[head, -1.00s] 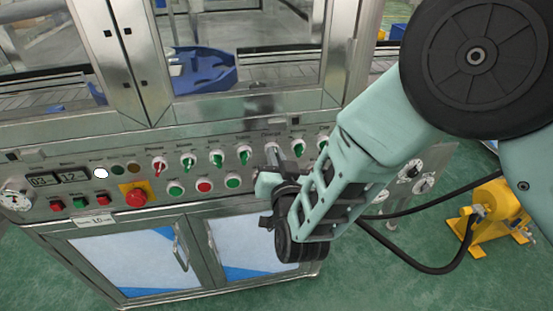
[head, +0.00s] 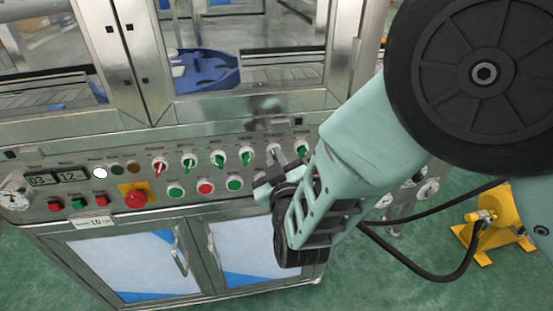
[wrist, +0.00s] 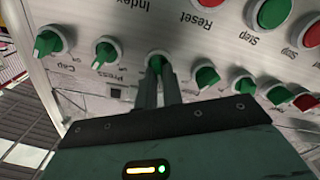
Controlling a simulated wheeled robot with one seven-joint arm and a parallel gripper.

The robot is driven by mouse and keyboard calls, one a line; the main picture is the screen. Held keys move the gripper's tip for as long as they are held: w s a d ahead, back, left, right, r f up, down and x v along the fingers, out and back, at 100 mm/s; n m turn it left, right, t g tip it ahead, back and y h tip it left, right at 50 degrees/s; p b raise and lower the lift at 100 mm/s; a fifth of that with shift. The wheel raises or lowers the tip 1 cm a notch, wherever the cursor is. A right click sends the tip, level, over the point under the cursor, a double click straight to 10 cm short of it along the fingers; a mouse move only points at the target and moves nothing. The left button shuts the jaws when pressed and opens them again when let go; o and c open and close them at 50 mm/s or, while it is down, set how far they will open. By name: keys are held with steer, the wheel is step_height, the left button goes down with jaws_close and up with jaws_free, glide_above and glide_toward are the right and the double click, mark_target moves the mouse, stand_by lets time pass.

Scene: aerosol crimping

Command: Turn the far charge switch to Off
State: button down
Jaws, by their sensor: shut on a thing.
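A row of rotary switches runs along the steel control panel. My gripper (wrist: 158,92) is shut on the green handle of one switch (wrist: 156,60), which sits third from the left in the wrist view. The fingers cover most of that handle, and its own label is hidden, so I cannot read its name or position. In the head view my gripper (head: 277,160) meets the panel toward the right end of the row. In the wrist view, the switches marked Press (wrist: 107,51) and Cap (wrist: 49,42) lie to its left, apart from the fingers.
More green switches (wrist: 206,77) stand close on the other side of my fingers. Push buttons (wrist: 271,13) sit in a row beside the switches. A red emergency button (head: 135,197) is at the left of the panel. A hose runs to a yellow device (head: 482,228) at right.

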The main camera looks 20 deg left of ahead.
steer(key=shift+n, duration=0.4)
steer(key=c, duration=1.5)
jaws_free()
steer(key=shift+c, duration=0.2)
steer(key=shift+s, duration=0.1)
steer(key=b+v, duration=0.1)
steer(key=v, duration=1.6)
steer(key=shift+s+b, duration=0.15)
steer(key=shift+b, duration=0.2)
